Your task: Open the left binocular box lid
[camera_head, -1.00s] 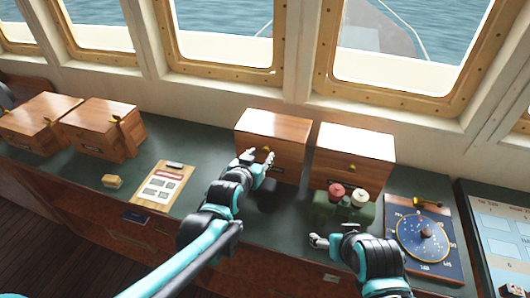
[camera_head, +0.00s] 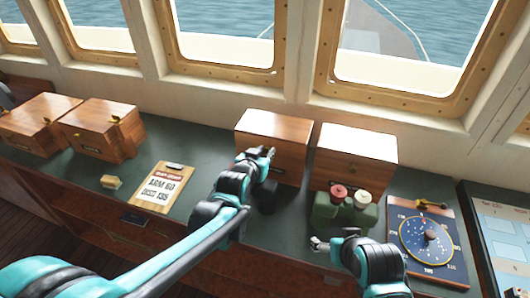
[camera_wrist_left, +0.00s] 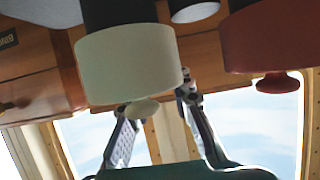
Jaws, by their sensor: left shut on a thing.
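The left binocular box (camera_head: 285,128) is a wooden box under the windows, its lid down. My left gripper (camera_head: 262,153) is at the box's front and hides the brass knob there; it is shut on that knob. In the left wrist view, which looks upside down, the two fingers (camera_wrist_left: 165,115) show partly behind a white cap (camera_wrist_left: 130,65). The grip itself is hidden there. My right gripper (camera_head: 317,244) is low, in front of the green case; its opening is too small to read.
A second wooden box (camera_head: 350,145) stands just right of it. A green case (camera_head: 345,210) with red and white caps stands before that box. A dial board (camera_head: 430,250) is at right. A clipboard (camera_head: 160,188) lies left. Two more wooden boxes (camera_head: 100,125) are far left.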

